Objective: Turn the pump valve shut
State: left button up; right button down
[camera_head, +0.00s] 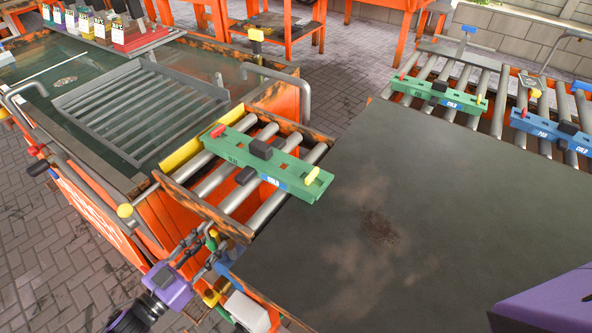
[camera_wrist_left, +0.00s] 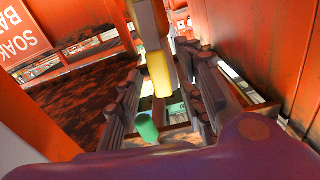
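My left gripper (camera_head: 197,254) is low beside the orange bath, under the near end of the short roller rack. In the left wrist view its two dark fingers (camera_wrist_left: 166,98) stand wide apart. A yellow handle (camera_wrist_left: 160,74) hangs between them, with a gap visible on each side. A green piece (camera_wrist_left: 147,128) lies nearer the wrist camera, also between the fingers. I cannot tell for certain which of these belongs to the pump valve. In the head view a small green piece (camera_head: 213,234) shows by the fingers, largely crowded by other parts. My right gripper is out of view.
The orange bath (camera_head: 150,205) walls off the gripper's left. An orange panel (camera_wrist_left: 236,35) stands close on the right in the wrist view. A green fixture (camera_head: 220,148) sits on the rollers above. The dark tabletop (camera_head: 420,220) is bare.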

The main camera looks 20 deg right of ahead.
pick_arm(q)
grip_shut()
dwell(0.3)
jog(key=m, duration=0.1)
jog(key=s+d+m, duration=0.1)
jog(key=shift+s+f+m, duration=0.15)
jog(key=shift+f+m, duration=0.05)
jog(key=shift+m, duration=0.2)
grip_release()
